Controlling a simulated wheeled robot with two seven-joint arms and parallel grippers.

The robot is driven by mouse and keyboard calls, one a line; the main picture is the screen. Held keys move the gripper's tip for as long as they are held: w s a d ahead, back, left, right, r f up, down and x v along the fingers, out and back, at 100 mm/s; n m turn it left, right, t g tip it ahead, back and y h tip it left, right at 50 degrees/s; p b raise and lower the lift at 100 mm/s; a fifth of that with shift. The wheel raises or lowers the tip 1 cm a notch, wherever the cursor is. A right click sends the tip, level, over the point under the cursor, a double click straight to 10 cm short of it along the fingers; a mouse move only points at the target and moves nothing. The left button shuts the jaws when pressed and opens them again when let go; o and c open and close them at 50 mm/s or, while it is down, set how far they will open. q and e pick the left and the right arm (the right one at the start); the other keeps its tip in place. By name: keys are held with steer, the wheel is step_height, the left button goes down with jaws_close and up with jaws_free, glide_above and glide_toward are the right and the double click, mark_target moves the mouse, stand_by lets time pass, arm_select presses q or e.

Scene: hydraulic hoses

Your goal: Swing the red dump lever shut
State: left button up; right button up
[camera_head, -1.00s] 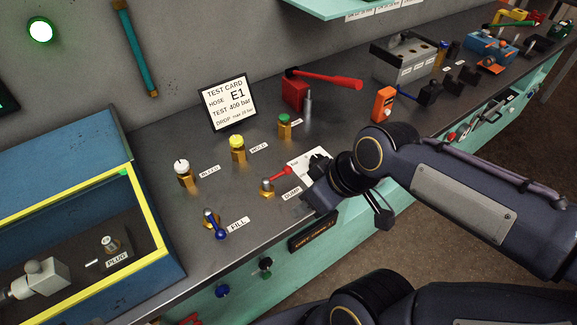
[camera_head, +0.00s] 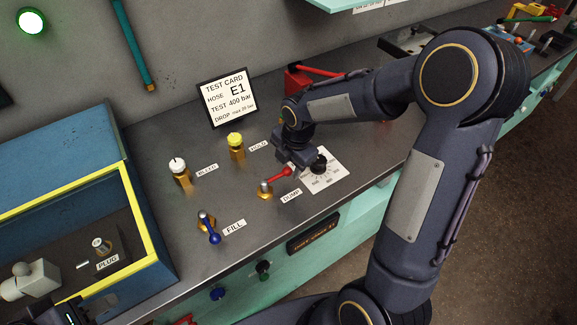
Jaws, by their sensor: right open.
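The red dump lever (camera_head: 279,175) sits on a brass valve body behind the DUMP label (camera_head: 291,196). Its handle slants up and right from the pivot, ending in a red ball. My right gripper (camera_head: 294,160) is open, pointing down just behind the ball end of the handle. I cannot tell whether it touches the lever; its fingers are partly hidden by its own body. A dark piece of my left gripper (camera_head: 66,314) shows at the bottom left corner, mostly cut off, so its jaws cannot be read.
A black dial knob (camera_head: 319,163) on a white plate stands close right of my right gripper. The blue fill lever (camera_head: 211,229), white bleed knob (camera_head: 178,168) and yellow hold knob (camera_head: 236,143) stand left. The test card (camera_head: 228,98) is behind. A yellow-edged blue box (camera_head: 148,225) stands left.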

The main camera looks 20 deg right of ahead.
steer(key=shift+w+f, duration=0.2)
steer(key=shift+f, duration=0.85)
steer(key=shift+c, duration=0.3)
jaws_close()
